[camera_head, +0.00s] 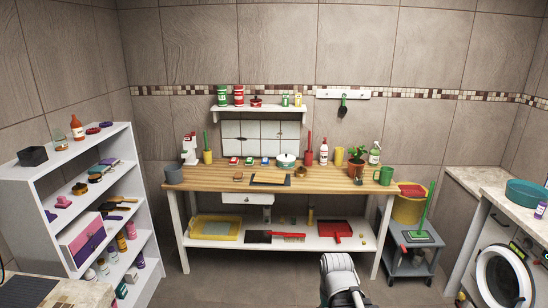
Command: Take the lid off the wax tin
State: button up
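I cannot tell for sure which thing is the wax tin. A round pale pot with a teal lid (286,160) stands at the back of the wooden workbench (215,180), and its lid looks in place. Several small flat red, green and blue items stand in a row left of it, too small to read. Part of my white arm shows at the bottom centre, in front of the bench. My gripper's fingers do not show.
The bench also bears a dark tray (270,179), a potted plant (357,168), a green mug (384,175) and a grey pot (174,174). A grey cart (412,260) stands right of it. A washing machine (500,280) is at far right. The floor before the bench is clear.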

aim_at(300, 170)
jog(key=i, duration=2.7)
jog(key=z, duration=0.1)
